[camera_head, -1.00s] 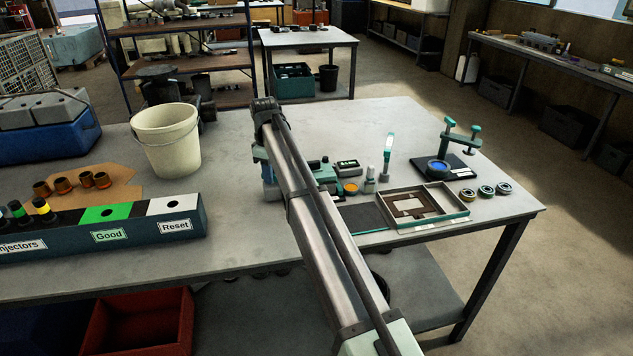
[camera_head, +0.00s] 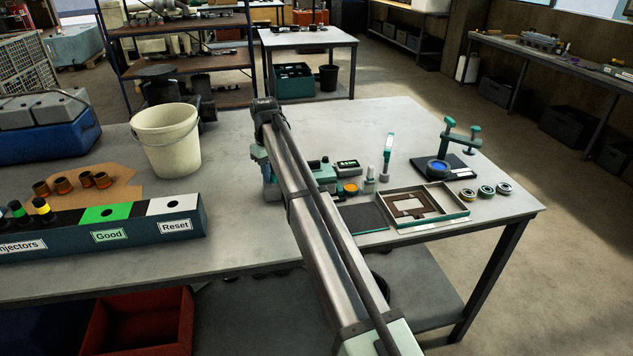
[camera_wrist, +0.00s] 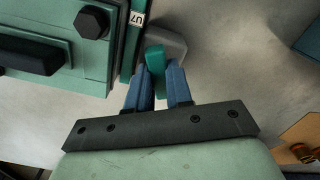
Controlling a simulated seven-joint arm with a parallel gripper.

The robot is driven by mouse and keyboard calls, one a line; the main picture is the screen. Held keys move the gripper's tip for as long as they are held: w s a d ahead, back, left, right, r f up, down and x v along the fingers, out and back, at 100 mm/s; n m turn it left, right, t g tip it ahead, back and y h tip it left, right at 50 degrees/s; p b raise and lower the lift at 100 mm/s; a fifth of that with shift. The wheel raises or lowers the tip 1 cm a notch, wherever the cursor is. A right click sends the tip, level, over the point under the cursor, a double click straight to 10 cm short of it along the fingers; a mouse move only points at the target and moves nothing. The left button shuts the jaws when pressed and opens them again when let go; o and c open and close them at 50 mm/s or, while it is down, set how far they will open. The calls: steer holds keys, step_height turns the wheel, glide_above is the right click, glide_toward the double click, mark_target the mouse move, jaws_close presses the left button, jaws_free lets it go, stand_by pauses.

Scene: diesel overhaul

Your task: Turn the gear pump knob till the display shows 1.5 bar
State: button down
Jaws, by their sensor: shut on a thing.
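The gear pump (camera_head: 322,172) is a green housing on the bench, partly hidden behind my arm. A small dark display (camera_head: 347,164) with pale green digits stands just right of it; the digits are too small to read. In the wrist view, the green housing (camera_wrist: 55,50) fills the upper left, with a black hex bolt and a "U7" label. My gripper (camera_wrist: 160,76) has its two blue fingers shut on a teal knob (camera_wrist: 155,58) beside the housing. In the head view, my gripper is mostly hidden by my arm.
An orange-topped part (camera_head: 351,189), a small bottle (camera_head: 370,180) and a framed tray (camera_head: 462,214) stand right of the pump. A cream bucket (camera_head: 166,140) and the Good/Reset box (camera_head: 140,231) are at left. Bench is clear between bucket and arm.

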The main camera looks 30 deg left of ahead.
steer(key=m, duration=0.4)
stand_by(0.3)
steer(key=m, duration=0.3)
steer(key=c, duration=1)
jaws_free()
steer(key=shift+c, duration=0.2)
steer(key=shift+r, duration=0.1)
steer(key=shift+r, duration=2.65)
